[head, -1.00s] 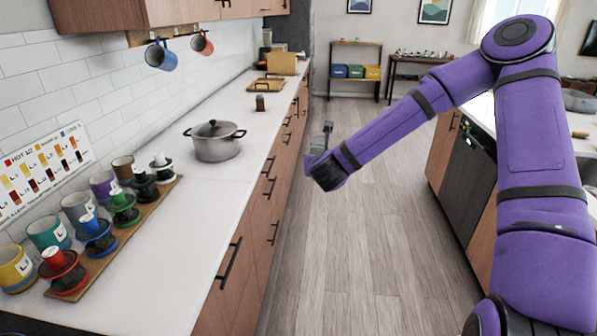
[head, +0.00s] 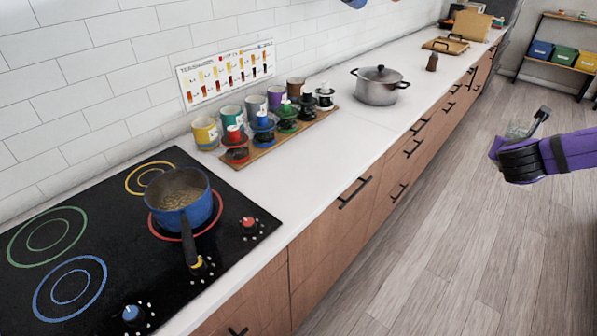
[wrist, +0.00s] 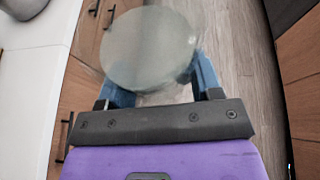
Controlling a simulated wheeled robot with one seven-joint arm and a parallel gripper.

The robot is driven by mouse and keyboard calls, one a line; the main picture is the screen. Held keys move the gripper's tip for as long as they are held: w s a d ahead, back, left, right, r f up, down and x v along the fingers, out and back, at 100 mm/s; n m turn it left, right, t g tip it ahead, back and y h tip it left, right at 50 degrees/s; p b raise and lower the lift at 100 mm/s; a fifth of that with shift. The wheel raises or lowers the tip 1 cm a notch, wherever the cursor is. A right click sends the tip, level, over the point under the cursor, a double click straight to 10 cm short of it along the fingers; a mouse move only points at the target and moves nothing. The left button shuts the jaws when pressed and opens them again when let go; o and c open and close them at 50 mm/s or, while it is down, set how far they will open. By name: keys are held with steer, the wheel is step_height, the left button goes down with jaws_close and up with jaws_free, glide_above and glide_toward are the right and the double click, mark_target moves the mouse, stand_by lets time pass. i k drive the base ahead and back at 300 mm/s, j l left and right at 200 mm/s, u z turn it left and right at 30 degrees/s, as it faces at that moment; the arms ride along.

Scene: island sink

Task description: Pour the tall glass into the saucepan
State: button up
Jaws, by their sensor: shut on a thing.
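A blue saucepan (head: 181,200) with a dark handle stands on the red-ringed burner of the black cooktop at the lower left of the head view. Grainy brownish contents show inside it. My gripper (head: 522,131) is at the right of the head view, out over the floor and well apart from the saucepan. It is shut on a clear glass, which shows in the wrist view (wrist: 150,48) as a pale round see-through shape between the blue fingers. How full the glass is, I cannot tell.
The cooktop (head: 62,240) has several coloured rings and knobs. A lidded steel pot (head: 380,86) stands farther along the white counter. Mugs and coloured stacked items stand on a wooden board (head: 281,137) by the wall. Clear counter lies between board and pot.

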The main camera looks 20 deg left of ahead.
mark_target(183, 218)
steer(key=k+l+u, duration=0.15)
steer(key=k+u, duration=0.1)
steer(key=u, duration=1.4)
